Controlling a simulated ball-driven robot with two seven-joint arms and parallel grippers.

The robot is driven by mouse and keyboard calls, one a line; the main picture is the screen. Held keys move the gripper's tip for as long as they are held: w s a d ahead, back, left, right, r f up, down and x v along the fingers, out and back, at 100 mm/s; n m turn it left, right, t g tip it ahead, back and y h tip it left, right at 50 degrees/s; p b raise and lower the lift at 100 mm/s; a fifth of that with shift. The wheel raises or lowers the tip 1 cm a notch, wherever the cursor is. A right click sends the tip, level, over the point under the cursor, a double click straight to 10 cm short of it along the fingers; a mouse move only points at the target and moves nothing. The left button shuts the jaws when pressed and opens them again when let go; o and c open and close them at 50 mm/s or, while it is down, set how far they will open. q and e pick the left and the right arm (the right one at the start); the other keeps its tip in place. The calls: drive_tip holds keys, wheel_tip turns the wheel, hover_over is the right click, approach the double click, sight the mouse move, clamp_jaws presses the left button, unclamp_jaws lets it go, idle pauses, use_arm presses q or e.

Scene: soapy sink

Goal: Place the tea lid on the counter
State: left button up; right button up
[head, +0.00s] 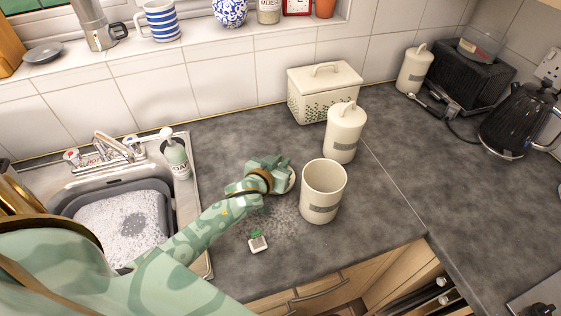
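An open cream canister (322,192) with a grey label stands upright on the grey counter (385,215), with no lid on it. My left gripper (275,172) is low over the counter, just left of this canister. A pale rounded edge, which looks like the tea lid (291,182), shows at the gripper's right side. Most of the lid is hidden behind the gripper. The fingertips are not clear enough to tell whether they are shut on it. It is also unclear whether the lid touches the counter. My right gripper is out of view.
A lidded canister (344,133) and a cream bread bin (324,92) stand behind. A small tagged item (257,242) lies in front among pale specks. The soapy sink (125,225) and soap bottle (175,155) are left. The right counter has free room before the kettle (518,120).

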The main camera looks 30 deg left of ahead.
use_arm(q)
drive_tip(key=shift+o, duration=1.2)
drive_tip(key=shift+f, duration=0.15)
drive_tip(key=shift+r, duration=0.35)
drive_tip(key=p+v, duration=0.2)
drive_tip(key=v, duration=1)
drive_tip(key=shift+r+p, duration=0.35)
drive_tip(key=shift+a, duration=0.1)
